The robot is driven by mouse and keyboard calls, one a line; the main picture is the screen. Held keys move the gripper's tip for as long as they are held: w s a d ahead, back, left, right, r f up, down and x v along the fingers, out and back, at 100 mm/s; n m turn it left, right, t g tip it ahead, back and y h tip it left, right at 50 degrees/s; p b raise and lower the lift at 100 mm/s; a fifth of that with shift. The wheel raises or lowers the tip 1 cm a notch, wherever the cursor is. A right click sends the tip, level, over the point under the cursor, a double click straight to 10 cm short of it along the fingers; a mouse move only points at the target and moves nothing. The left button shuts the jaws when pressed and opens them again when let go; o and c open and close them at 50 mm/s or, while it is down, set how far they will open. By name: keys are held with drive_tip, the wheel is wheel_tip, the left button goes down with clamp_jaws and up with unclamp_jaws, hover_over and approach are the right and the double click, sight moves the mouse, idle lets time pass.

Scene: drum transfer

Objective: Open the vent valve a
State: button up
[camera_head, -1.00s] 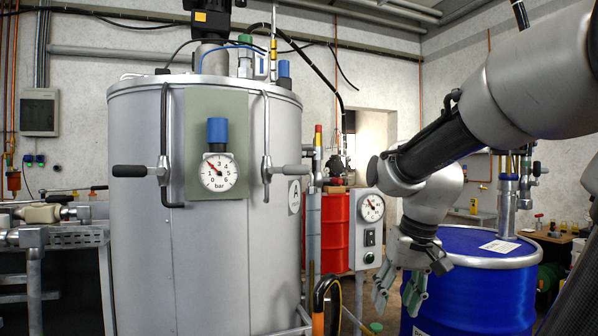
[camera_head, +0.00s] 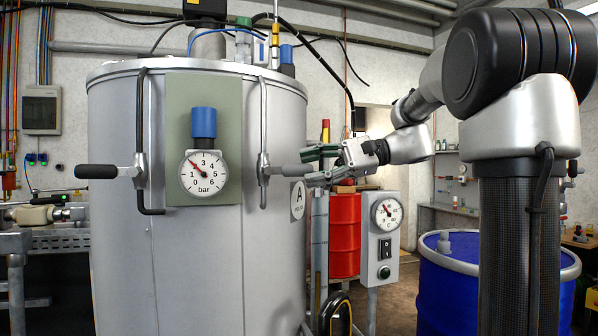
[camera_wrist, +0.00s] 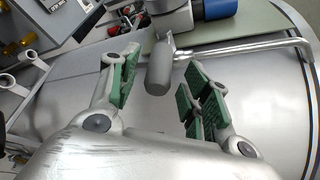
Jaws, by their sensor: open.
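The grey tank (camera_head: 120,250) marked A has two side valves with horizontal handles. The left valve has a black handle (camera_head: 97,171) and a dark pipe. The right valve has a grey handle (camera_head: 290,170) and a silver pipe (camera_head: 263,120); the handle sticks out to the right. I cannot read which one is the vent valve. My gripper (camera_head: 311,168) is open at the tip of the right handle, with green-padded fingers above and below it. In the wrist view the grey handle (camera_wrist: 160,70) lies between the spread fingers of my gripper (camera_wrist: 157,76), with gaps on both sides.
A pressure gauge (camera_head: 203,174) with a blue top sits on a green plate between the valves. A control box (camera_head: 385,240) with a dial stands below my forearm. A red drum (camera_head: 345,235) is behind it, and a blue drum (camera_head: 440,290) at the right.

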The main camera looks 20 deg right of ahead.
sight(298, 170)
drive_tip(key=shift+x, duration=1.85)
drive_tip(key=shift+c, duration=0.5)
clamp_jaws()
